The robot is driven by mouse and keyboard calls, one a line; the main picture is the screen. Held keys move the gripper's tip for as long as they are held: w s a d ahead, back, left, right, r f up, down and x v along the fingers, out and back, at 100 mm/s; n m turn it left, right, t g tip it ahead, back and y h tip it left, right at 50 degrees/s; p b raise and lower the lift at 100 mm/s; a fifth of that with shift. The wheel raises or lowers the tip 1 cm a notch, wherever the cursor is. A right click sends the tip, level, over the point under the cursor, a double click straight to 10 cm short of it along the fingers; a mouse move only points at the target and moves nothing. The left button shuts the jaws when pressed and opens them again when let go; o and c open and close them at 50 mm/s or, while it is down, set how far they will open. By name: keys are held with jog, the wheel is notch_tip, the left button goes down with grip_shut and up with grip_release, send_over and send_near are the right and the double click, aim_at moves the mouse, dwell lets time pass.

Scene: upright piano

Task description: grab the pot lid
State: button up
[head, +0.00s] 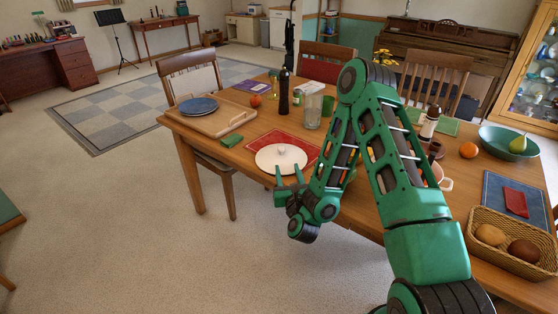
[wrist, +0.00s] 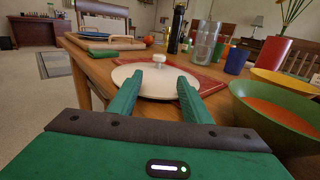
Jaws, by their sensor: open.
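The pot lid (head: 270,158) is a white round disc with a small knob (head: 281,150) on top. It lies on the red placemat (head: 262,142) near the table's front edge. In the wrist view the lid (wrist: 140,80) is straight ahead, with its knob (wrist: 159,59) seen between the fingers. My gripper (head: 288,173) is open and empty at the near side of the lid. In the wrist view its two green fingers (wrist: 159,88) point at the lid and overlap its near rim; I cannot tell whether they touch it.
A bowl of orange food (wrist: 285,112) stands close on the right in the wrist view. Behind the lid are a glass (head: 313,111) and a dark bottle (head: 284,92). A wooden tray with a blue plate (head: 199,105) is at the left. The floor before the table is clear.

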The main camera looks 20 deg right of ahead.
aim_at(282, 153)
jog(key=shift+w+d+r, duration=0.1)
jog(key=shift+w+d, duration=0.1)
jog(key=shift+w, duration=1.4)
jog(key=shift+w+d+r, duration=0.1)
jog(key=shift+w+d, duration=0.05)
jog(key=shift+w, duration=1.4)
jog(key=shift+w+d, duration=0.2)
jog(key=shift+w, duration=1.4)
grip_shut()
